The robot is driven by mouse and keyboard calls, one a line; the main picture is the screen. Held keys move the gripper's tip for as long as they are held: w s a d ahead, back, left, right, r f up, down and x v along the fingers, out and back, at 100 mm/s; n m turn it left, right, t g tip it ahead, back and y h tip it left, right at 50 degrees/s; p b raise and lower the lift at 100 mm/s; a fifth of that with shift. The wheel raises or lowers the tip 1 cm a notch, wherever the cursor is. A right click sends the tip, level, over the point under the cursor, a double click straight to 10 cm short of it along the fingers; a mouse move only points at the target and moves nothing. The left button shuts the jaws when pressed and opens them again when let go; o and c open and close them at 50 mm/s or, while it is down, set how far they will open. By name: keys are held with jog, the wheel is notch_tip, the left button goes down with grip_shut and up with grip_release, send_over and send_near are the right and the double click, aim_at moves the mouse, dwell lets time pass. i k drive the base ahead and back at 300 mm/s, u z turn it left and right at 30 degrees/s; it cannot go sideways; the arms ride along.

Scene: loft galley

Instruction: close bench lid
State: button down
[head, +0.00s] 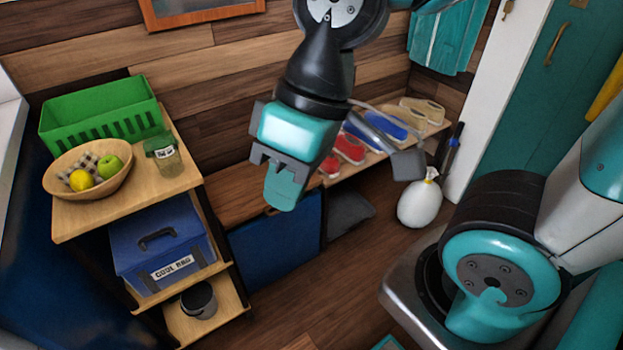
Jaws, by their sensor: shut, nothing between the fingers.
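The bench stands against the plank wall, with a blue front panel (275,250) and a brown wooden top, its lid (232,190). The visible left part of the lid looks flat over the blue front, with a small dark spot near its front edge. I cannot tell whether a gap remains under it. My gripper (284,192) is shut and empty, pointing down in front of the bench's right part, and it hides some of the lid. I cannot tell whether it touches the lid.
A shelf unit (122,206) at left holds a green basket (100,110), fruit bowl (62,195), jar (163,154) and blue cool bag (163,247). A shoe rack (373,153) and white sack (420,204) stand right. The wooden floor (320,290) in front is clear.

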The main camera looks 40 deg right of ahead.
aim_at(235, 193)
jog(key=z, duration=1.1)
jog(key=i, duration=0.85)
jog(key=u, duration=1.6)
